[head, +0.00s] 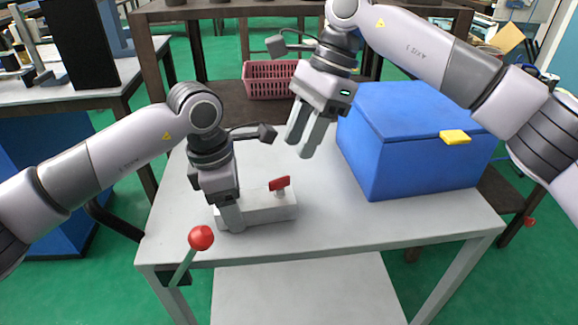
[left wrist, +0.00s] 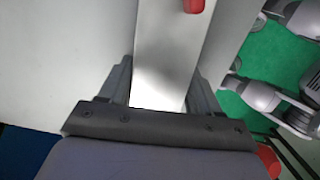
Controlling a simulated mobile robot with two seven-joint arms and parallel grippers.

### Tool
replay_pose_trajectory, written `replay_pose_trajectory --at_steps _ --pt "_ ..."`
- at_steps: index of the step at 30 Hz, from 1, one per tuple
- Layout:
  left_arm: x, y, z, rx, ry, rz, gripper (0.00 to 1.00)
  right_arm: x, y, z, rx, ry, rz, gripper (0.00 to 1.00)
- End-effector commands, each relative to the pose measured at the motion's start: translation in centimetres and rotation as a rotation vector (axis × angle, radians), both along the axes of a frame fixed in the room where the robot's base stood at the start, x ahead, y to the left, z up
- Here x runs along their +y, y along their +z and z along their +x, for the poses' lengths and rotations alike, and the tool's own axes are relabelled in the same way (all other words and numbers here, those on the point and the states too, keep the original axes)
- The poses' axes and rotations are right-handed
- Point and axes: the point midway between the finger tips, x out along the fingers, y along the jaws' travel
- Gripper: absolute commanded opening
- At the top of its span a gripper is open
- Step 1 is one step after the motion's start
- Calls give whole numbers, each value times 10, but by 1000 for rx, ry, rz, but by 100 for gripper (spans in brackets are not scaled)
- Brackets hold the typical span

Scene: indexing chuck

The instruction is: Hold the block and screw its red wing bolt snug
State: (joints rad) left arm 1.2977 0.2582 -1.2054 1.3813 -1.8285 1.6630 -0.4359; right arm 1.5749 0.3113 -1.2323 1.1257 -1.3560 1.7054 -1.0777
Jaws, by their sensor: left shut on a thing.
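The grey block (head: 266,207) lies on the table near its front left. Its red wing bolt (head: 279,184) stands up from the block's right part, with a short length of shank showing under the wing. My left gripper (head: 231,222) is shut on the block's left end. In the left wrist view the block (left wrist: 165,60) runs between the two fingers, and the red wing bolt (left wrist: 194,5) is cut by the top edge. My right gripper (head: 304,138) is open and empty. It hangs above the table, behind and to the right of the bolt, apart from it.
A blue box (head: 405,150) with a yellow latch (head: 454,137) stands on the table's right side. A lever with a red ball knob (head: 201,238) rises at the table's front left edge. A pink basket (head: 268,80) sits behind. The grey table (head: 345,222) is clear right of the block.

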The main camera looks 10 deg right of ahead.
Motion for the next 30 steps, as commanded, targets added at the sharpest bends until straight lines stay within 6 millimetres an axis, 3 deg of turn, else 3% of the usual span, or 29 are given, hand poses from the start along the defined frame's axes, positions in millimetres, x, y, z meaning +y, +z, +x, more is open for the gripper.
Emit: replay_pose_trajectory --at_steps 3,9,23,26,30 --pt "-1 2 1 -4 -1 -5 34 9 -24 -4 3 1 -1 34" --pt "-1 2 1 -4 -1 -5 34 20 -51 -8 2 1 -1 34" --pt "-1 2 1 -4 -1 -5 34 25 -62 -10 0 0 0 34" --pt "-1 2 1 -4 -1 -5 34 24 -62 -10 0 0 0 2" --pt "-1 2 0 -4 -1 -5 34 24 -62 -10 0 0 0 0"
